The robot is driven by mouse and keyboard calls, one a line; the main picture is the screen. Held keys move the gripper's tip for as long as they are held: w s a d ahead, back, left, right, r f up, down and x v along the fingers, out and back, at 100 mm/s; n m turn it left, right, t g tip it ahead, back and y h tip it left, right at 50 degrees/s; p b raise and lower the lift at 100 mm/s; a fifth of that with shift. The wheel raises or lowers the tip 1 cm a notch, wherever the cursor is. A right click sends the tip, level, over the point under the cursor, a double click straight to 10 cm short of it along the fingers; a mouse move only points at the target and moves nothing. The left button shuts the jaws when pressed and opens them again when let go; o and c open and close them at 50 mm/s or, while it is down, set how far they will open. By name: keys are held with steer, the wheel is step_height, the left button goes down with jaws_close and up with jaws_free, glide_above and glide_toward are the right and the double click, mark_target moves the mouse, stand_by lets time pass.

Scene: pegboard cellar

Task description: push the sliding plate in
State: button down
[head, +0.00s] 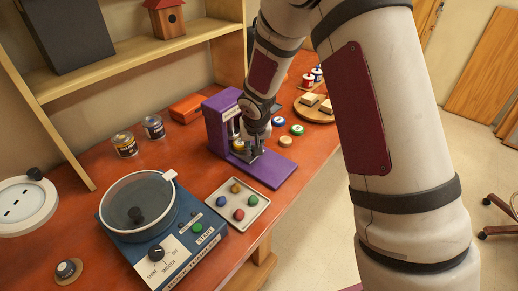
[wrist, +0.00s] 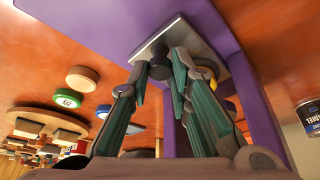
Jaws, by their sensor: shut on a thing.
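The purple press (head: 217,128) stands on the orange-red table, its flat purple base (head: 272,172) reaching toward the table's front edge. In the wrist view, the pale grey sliding plate (wrist: 172,36) lies over the purple base (wrist: 95,22), with a dark round knob (wrist: 160,69) at its end. My gripper (head: 254,153) is low at the front of the press. In the wrist view, my gripper (wrist: 160,72) has its fingertips closed on the knob. A yellow round piece (wrist: 208,72) shows behind the right finger, partly hidden. How far out the plate stands is hard to tell.
A tray (head: 219,193) with several coloured buttons and a blue machine with a round lid (head: 140,206) stand nearer me. Loose discs (head: 297,130) and a round wooden board (head: 318,113) lie beyond the press. Jars (head: 124,144) stand to the left.

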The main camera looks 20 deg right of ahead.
steer(key=shift+s+d, duration=0.1)
steer(key=c, duration=1.5)
jaws_free()
steer(key=shift+o, duration=0.2)
steer(key=v, duration=1.2)
steer(key=shift+c, duration=0.3)
